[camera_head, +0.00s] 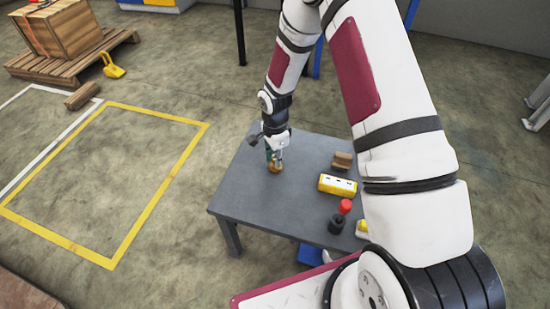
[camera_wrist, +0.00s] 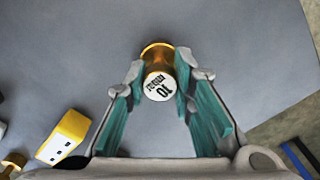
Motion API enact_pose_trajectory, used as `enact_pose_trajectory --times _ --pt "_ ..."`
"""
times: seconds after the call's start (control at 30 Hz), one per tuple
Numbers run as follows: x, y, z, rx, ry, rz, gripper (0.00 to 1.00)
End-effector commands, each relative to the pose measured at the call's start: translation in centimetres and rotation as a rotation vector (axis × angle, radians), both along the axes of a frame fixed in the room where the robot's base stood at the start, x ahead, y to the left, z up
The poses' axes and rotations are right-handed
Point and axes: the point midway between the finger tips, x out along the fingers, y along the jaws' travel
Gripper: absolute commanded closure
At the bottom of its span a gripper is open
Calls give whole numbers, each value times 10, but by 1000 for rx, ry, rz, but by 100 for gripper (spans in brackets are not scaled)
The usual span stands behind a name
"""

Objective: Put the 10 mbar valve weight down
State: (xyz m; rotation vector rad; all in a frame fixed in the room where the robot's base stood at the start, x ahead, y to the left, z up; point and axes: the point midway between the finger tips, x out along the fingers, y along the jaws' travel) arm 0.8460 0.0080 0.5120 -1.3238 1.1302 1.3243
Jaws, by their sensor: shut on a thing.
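The 10 mbar valve weight (camera_wrist: 158,86) is a small brass-coloured cylinder with a white top marked "10 mbar". My gripper (camera_wrist: 158,82) is shut on it, with one teal-padded finger on each side. In the head view, my gripper (camera_head: 275,162) points down over the left part of the grey table (camera_head: 300,205), and the weight (camera_head: 275,169) shows just below the fingers. I cannot tell whether the weight touches the tabletop.
A yellow block with holes (camera_head: 337,184) lies to the right of my gripper, with a brown wooden block (camera_head: 342,160) behind it. A black and red object (camera_head: 340,218) stands nearer the front. The tabletop around the weight is clear.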

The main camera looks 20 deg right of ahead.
Motion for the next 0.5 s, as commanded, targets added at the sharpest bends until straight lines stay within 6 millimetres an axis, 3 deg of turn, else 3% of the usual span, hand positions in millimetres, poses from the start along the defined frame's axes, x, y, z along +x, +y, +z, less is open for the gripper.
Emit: enact_pose_trajectory --times 0.2,0.23,0.3,0.5 --pt "0 0 -3 -1 0 0 100" --pt "0 0 -3 -1 0 0 73" --pt "0 0 -2 0 0 0 57" --pt "0 0 -2 0 0 0 57"
